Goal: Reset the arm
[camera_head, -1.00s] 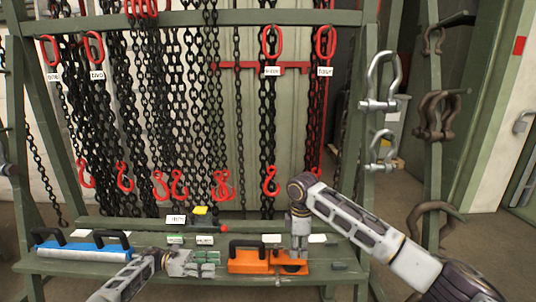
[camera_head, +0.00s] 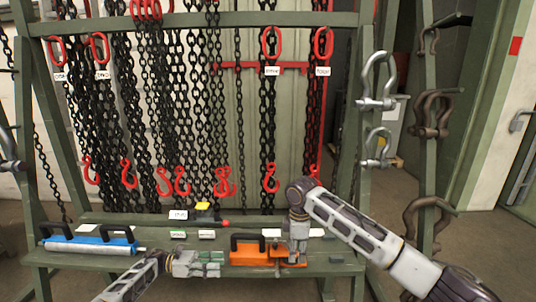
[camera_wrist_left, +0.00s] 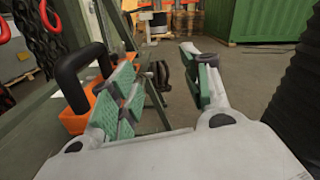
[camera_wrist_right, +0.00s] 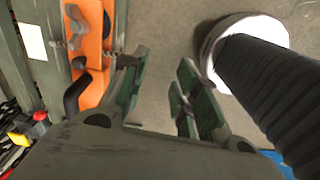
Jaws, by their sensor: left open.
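My left gripper (camera_head: 208,264) is in front of the bench's front edge, left of the orange tool. In the left wrist view its green-padded fingers (camera_wrist_left: 166,90) are spread with nothing between them. My right gripper (camera_head: 298,252) points down at the orange tool's right end in the head view. In the right wrist view its green-padded fingers (camera_wrist_right: 158,88) stand apart and empty, with bare floor between them and the tool beside them. The orange tool (camera_head: 248,256) with a black handle lies on the bench; no grip on it shows.
A green bench (camera_head: 180,262) and rack frame (camera_head: 215,20) stand ahead, with black chains (camera_head: 200,110) and red hooks hanging. A blue tool (camera_head: 88,246) lies at the bench's left. Shackles (camera_head: 378,80) hang at the right. Open floor (camera_head: 480,240) lies to the right.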

